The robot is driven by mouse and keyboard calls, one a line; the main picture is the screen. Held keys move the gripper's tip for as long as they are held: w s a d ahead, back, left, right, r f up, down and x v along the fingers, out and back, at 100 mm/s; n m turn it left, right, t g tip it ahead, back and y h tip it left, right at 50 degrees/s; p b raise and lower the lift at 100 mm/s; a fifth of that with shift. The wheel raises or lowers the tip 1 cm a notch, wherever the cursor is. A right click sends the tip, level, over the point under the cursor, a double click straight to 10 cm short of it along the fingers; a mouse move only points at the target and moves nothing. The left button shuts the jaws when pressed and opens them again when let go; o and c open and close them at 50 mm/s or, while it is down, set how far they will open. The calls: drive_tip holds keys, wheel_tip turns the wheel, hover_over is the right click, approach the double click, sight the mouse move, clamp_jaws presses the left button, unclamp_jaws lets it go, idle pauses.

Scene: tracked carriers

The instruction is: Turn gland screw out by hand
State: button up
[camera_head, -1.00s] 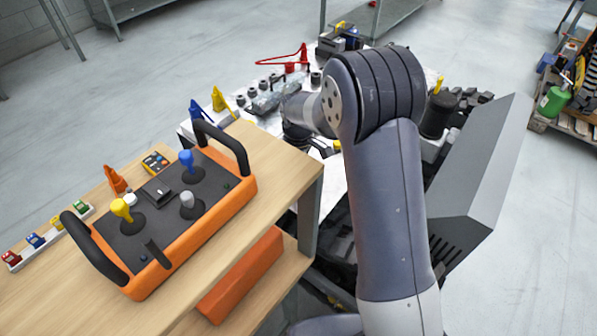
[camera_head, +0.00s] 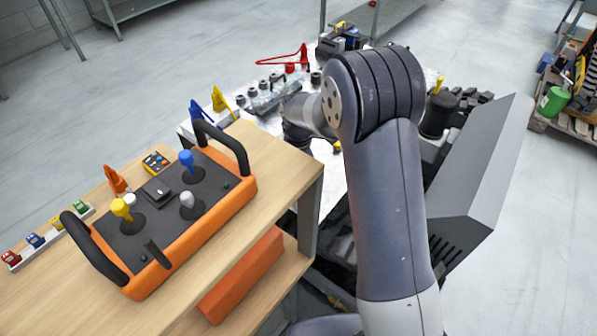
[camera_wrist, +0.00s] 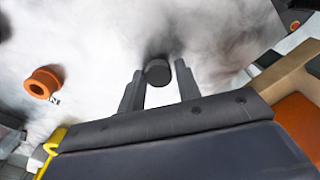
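In the wrist view, a dark round cap-like part (camera_wrist: 158,72), which may be the gland screw, stands on a pale, smudged surface (camera_wrist: 100,35). My gripper (camera_wrist: 160,68) has its two dark fingers apart, one on each side of this part, near their tips. A narrow pale gap shows beside the part, so the fingers do not look closed on it. In the head view, my arm hides the gripper's fingertips and the part between them.
An orange ring-shaped part (camera_wrist: 42,82) stands at the left in the wrist view. In the head view, an orange control box (camera_head: 170,225) sits on a wooden bench (camera_head: 290,172) at the left. Several small fittings and a red tool (camera_head: 285,60) lie on the worktop behind.

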drive_tip(key=o, duration=0.3)
drive_tip(key=m, duration=0.6)
drive_tip(key=shift+w+r+m, duration=0.1)
drive_tip(key=shift+m, duration=0.2)
drive_tip(key=m, duration=2.2)
drive_tip(key=shift+m, duration=0.3)
